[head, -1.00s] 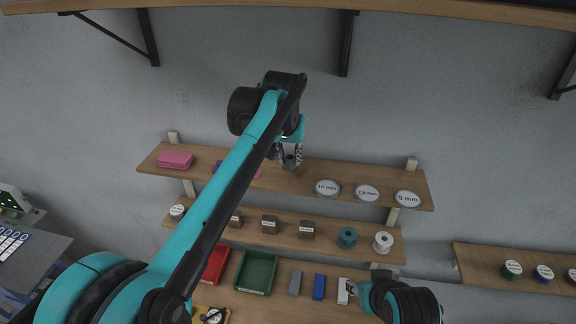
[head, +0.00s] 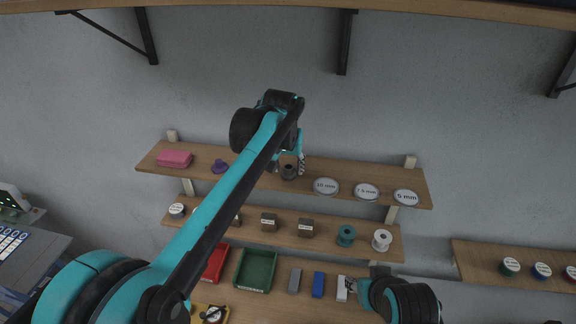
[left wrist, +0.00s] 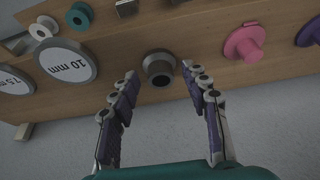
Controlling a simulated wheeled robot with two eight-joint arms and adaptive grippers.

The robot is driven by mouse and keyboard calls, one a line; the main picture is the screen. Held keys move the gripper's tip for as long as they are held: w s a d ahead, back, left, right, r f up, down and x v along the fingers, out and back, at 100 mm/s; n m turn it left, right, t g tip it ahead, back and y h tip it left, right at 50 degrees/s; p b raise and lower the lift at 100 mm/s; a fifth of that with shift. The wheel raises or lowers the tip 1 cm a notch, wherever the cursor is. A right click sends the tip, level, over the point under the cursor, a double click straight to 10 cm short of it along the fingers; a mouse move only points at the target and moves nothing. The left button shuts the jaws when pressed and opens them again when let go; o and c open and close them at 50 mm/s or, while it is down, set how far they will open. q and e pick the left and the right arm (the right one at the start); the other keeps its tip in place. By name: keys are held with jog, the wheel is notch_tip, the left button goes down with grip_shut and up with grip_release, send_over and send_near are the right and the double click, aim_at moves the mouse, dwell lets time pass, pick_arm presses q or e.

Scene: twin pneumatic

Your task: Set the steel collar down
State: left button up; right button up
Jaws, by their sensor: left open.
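The steel collar (head: 289,173) is a dark grey, flanged ring with a round hole. It stands on the upper wooden shelf (head: 395,184), just left of the 10 mm disc (head: 326,187). In the left wrist view the collar (left wrist: 158,68) sits on the shelf board between and just beyond my fingertips. My left gripper (head: 287,165) is open, its fingers apart on either side of the collar; in the wrist view (left wrist: 159,80) I see gaps at both sides. My right gripper (head: 352,286) is low, beside a white block, too small to read.
A pink flanged piece (left wrist: 246,43) and a purple one (head: 220,166) stand on the same shelf. The 7.5 mm (head: 366,192) and 5 mm (head: 405,197) discs are to the right. A lower shelf holds blocks and spools (head: 382,240). A green bin (head: 255,270) sits below.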

pick_arm(q)
jog(key=shift+r, duration=0.2)
jog(key=shift+s+r, duration=0.1)
jog(key=shift+r, duration=0.2)
jog(key=d+b+v, duration=0.1)
jog(key=v, duration=0.9)
jog(key=s+a+f+n+t, duration=0.1)
jog(key=s+a+f, duration=0.5)
jog(key=s+a, duration=0.5)
jog(key=s+a+f, duration=0.4)
jog(key=s+f, duration=0.2)
jog(key=f, duration=0.2)
jog(key=s+a+f+n+t, duration=0.1)
jog(key=s+a+f, duration=0.3)
jog(key=s+f, duration=0.3)
jog(key=shift+f+t+y, duration=0.3)
jog(key=shift+f+y, duration=0.1)
jog(key=shift+f, duration=0.35)
jog(key=shift+s, duration=0.1)
jog(key=shift+f, duration=0.15)
notch_tip(320, 180, down, 34)
jog(key=b, duration=3.4)
